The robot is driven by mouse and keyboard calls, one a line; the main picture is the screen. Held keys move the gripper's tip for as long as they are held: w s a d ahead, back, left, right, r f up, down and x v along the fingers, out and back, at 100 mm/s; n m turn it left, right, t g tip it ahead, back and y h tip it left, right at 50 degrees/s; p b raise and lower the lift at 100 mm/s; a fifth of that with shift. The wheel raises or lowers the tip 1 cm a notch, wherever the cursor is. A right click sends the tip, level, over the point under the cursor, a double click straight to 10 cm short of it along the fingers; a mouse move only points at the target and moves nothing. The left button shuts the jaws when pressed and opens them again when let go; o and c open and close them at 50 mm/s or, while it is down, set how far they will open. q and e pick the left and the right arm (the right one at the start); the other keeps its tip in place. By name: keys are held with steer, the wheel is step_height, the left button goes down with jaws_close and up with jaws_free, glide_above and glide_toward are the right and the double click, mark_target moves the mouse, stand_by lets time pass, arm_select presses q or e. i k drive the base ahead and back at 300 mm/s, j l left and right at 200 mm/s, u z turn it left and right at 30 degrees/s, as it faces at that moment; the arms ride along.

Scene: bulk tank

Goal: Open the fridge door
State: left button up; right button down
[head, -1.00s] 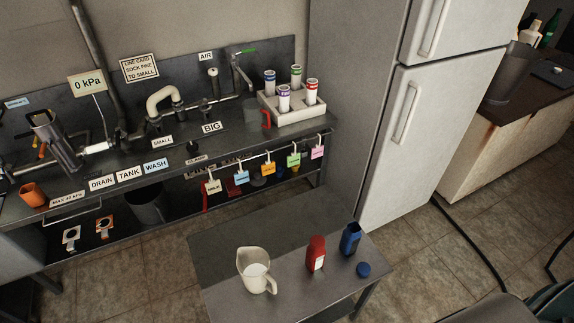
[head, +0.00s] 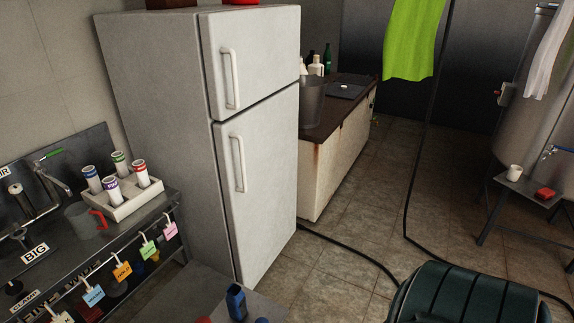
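The white fridge (head: 165,110) stands left of centre in the head view. It has a smaller upper door (head: 262,62) and a taller lower door (head: 262,195), and both look shut. The upper door has a vertical white handle (head: 231,79) on its left side. The lower door has a similar handle (head: 240,164), also near its left edge. Neither of my grippers shows in this view.
A metal bench (head: 120,235) with a tube rack (head: 125,200) stands left of the fridge. A small table (head: 255,306) with a blue bottle (head: 236,301) is in front. A hose (head: 345,250) crosses the tiled floor.

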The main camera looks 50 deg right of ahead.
mark_target(257, 147)
steer(key=z, duration=1.4)
steer(key=i+l+z, duration=0.15)
steer(key=l, duration=0.35)
steer(key=k, duration=0.05)
